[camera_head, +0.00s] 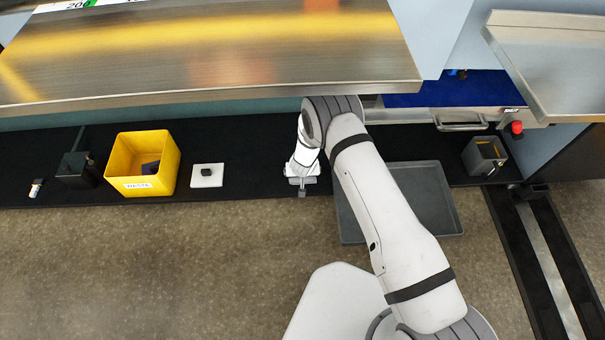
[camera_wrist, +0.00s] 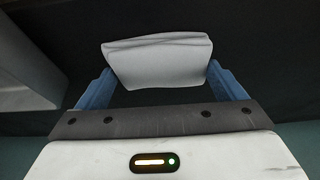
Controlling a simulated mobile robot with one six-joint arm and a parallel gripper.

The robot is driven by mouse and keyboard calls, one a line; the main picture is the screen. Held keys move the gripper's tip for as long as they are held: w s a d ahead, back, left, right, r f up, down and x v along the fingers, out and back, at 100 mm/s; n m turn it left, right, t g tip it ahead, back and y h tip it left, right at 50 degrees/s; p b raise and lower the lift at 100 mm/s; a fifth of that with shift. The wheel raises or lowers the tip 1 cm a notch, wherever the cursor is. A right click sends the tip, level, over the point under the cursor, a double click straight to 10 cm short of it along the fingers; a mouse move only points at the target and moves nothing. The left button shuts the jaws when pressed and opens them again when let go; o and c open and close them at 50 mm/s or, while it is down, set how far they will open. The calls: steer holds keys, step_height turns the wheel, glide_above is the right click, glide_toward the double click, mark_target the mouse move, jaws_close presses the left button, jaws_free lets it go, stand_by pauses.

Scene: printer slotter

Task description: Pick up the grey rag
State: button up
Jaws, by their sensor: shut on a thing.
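The grey rag (camera_wrist: 158,60) is a pale, folded bundle between the two blue fingers of my gripper (camera_wrist: 160,75) in the wrist view. The fingers meet its left and right sides, so my gripper is shut on it. In the head view my gripper (camera_head: 301,186) points down over the black shelf, between the white pad and the grey tray. The rag is too small and too covered there to make out clearly. I cannot tell whether it touches the shelf.
A grey tray (camera_head: 447,205) lies right of my gripper, partly behind my arm. Left are a white pad (camera_head: 207,181) with a black item, a yellow waste bin (camera_head: 144,187) and a black box (camera_head: 75,171). A grey cup (camera_head: 484,156) stands right. A metal worktop (camera_head: 210,50) overhangs the shelf.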

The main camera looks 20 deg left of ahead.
step_height(320, 180, up, 4)
steer(key=shift+f+p, duration=0.1)
steer(key=shift+p, duration=1.1)
steer(key=s+d+p, duration=0.1)
steer(key=s+d, duration=0.3)
steer(key=s, duration=0.4)
steer(key=s+d+p, duration=0.1)
steer(key=s+d, duration=0.3)
steer(key=s, duration=0.3)
steer(key=shift+s+d+f, duration=0.2)
steer(key=shift+s+d, duration=0.1)
steer(key=shift+s, duration=0.1)
steer(key=o, duration=0.4)
steer(key=shift+c, duration=1.4)
steer(key=shift+s, duration=0.1)
steer(key=shift+c, duration=0.2)
